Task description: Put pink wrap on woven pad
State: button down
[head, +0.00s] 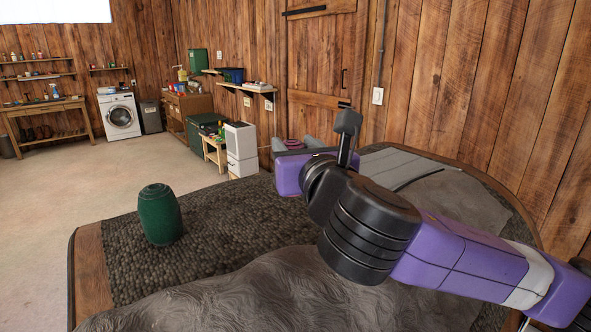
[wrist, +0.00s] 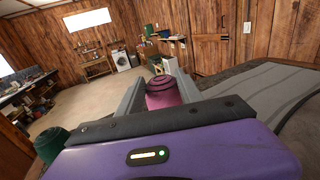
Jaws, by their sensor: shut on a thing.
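My gripper (wrist: 157,72) is shut on the pink wrap (wrist: 165,94), a dark pink roll between the two grey fingers in the wrist view. In the head view my gripper (head: 295,142) points away toward the back of the table, and a bit of the pink wrap (head: 293,146) shows between the fingers; the purple gripper body hides the rest. The dark, coarse woven pad (head: 232,225) covers the left and middle of the table. The held wrap is up near the pad's far edge; its height above the table is hard to tell.
A green wrap (head: 160,215) stands upright on the left of the woven pad. A rumpled grey cloth (head: 270,295) covers the table's front. A flat grey striped piece (head: 400,168) lies at the right. Bare pad shows right of the green wrap.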

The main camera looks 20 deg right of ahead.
jog(key=shift+f, duration=2.3)
jog(key=shift+f, duration=0.25)
jog(key=c, duration=0.8)
grip_release()
jog(key=shift+r, duration=0.1)
jog(key=shift+o, duration=0.2)
